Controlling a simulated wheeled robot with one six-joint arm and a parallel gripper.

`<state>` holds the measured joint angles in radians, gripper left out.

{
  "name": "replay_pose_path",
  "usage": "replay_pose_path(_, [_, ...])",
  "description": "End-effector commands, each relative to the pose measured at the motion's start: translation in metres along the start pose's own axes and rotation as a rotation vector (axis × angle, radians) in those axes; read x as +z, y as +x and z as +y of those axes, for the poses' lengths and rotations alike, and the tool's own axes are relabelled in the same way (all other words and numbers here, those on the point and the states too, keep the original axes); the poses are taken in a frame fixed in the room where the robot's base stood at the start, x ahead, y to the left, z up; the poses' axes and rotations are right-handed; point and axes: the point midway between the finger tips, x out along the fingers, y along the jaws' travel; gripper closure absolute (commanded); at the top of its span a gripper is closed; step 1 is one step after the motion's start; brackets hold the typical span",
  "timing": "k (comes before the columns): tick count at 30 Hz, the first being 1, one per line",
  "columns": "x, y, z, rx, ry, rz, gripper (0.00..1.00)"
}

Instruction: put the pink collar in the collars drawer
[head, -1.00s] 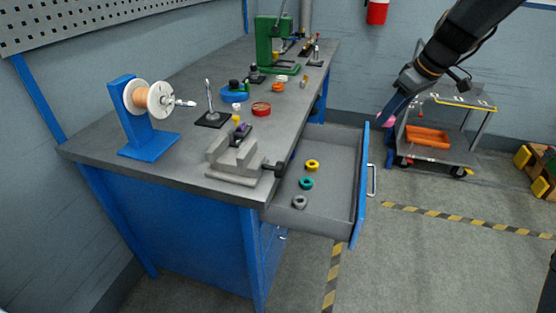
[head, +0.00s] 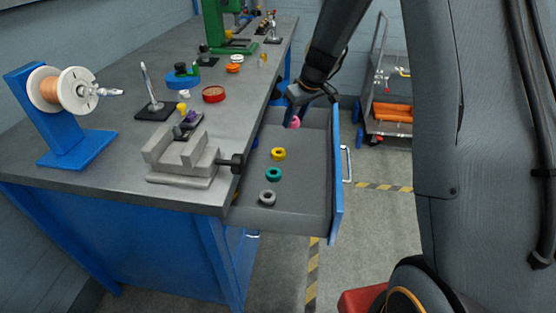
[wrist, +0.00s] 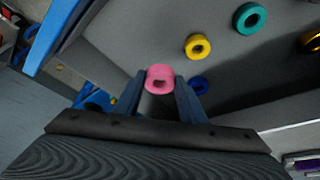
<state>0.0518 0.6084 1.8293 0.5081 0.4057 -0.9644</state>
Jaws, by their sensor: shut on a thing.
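The pink collar (wrist: 159,78) is a small ring held between the two blue fingertips of my gripper (wrist: 160,92) in the wrist view. In the head view my gripper (head: 292,118) points down at the far end of the open drawer (head: 316,190), with the pink collar (head: 295,122) at its tip. The gripper is shut on it, and it appears above the drawer floor. In the drawer lie a yellow collar (head: 278,154), a teal collar (head: 274,174) and a grey collar (head: 268,197). The wrist view also shows a blue ring (wrist: 198,84) beside the right finger.
The drawer's blue front (head: 337,180) stands out from the workbench (head: 120,110). A vise (head: 185,160) sits at the bench edge beside the drawer. A spool stand (head: 62,120) and a red dish (head: 213,94) are on the bench. A cart (head: 388,110) stands behind.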

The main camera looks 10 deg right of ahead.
Motion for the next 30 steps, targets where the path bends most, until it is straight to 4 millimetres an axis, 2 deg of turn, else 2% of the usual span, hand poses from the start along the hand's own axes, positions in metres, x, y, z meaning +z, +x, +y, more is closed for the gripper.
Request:
replay_pose_path(6, [0.016, 0.035, 0.001, 0.000, 0.004, -0.003, 0.88])
replay_pose_path(11, [0.021, 0.048, 0.001, 0.000, 0.004, -0.001, 0.88])
replay_pose_path(18, [0.034, 0.076, 0.001, 0.000, 0.005, -0.003, 0.88])
replay_pose_path(30, [0.036, 0.083, 0.002, 0.001, 0.003, -0.001, 0.88])
